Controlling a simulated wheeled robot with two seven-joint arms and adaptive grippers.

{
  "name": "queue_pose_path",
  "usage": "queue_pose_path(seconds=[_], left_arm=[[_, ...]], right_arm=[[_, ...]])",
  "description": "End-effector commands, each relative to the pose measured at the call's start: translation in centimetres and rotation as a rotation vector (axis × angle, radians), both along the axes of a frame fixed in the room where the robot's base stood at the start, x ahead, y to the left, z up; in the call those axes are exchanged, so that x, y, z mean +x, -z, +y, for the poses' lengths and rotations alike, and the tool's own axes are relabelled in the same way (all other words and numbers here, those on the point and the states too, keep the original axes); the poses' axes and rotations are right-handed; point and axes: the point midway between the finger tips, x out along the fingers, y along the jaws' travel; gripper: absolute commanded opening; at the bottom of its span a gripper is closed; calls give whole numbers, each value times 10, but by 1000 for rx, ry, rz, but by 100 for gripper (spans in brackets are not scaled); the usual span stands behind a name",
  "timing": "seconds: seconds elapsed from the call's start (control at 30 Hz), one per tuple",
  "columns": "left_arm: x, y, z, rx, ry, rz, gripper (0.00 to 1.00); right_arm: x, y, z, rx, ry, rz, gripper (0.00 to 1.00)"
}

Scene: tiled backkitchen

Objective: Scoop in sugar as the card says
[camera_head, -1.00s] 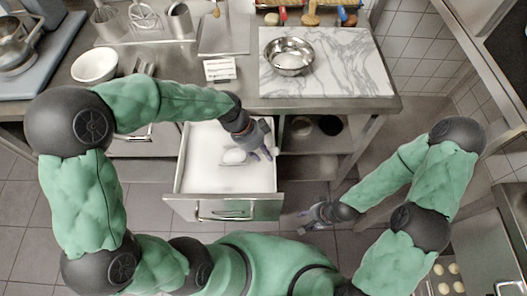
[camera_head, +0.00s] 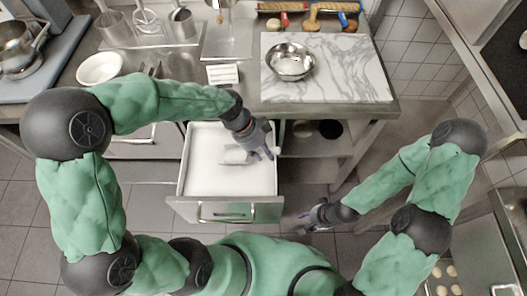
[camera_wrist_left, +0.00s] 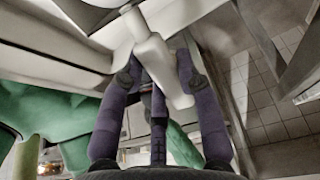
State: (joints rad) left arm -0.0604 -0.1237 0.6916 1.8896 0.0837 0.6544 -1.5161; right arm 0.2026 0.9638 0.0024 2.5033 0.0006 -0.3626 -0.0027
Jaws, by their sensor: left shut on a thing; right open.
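An open drawer (camera_head: 187,190) with a smooth white fill (camera_head: 215,180), apparently sugar, sits under the counter. My left gripper (camera_head: 265,154) is over the drawer, shut on a pale scoop (camera_head: 235,156). The scoop's handle shows between the purple fingers in the left wrist view (camera_wrist_left: 153,60). I cannot tell whether the scoop holds sugar. A metal bowl (camera_head: 290,61) stands on the marble board (camera_head: 345,75); its contents are unclear. A small white card (camera_head: 223,74) stands on the counter, its print too small to read. My right gripper (camera_head: 310,216) is open and empty, low right of the drawer.
A white bowl (camera_head: 100,68) and metal utensil pots (camera_head: 181,24) stand on the counter at left. Tools with coloured handles (camera_head: 311,17) lie behind the board. Open shelves (camera_head: 310,165) are right of the drawer. Tiled floor lies clear before it.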

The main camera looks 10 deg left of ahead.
Motion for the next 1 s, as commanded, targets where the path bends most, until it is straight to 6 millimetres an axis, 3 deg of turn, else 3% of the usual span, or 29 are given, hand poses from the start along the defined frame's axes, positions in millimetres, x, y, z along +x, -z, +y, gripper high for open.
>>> queue_pose_path(seconds=[0.5, 0.77, 1.0], left_arm=[[1, -34, 0, 0, -1, -2, 0], [0, -43, 0, 2, 0, -1, 0], [0, -59, 0, 37, 1, 3, 0]], right_arm=[[0, -22, 0, 0, 0, 0, 46], [0, -28, 0, 0, 0, 0, 46], [0, -49, 0, 0, 0, 0, 46]])
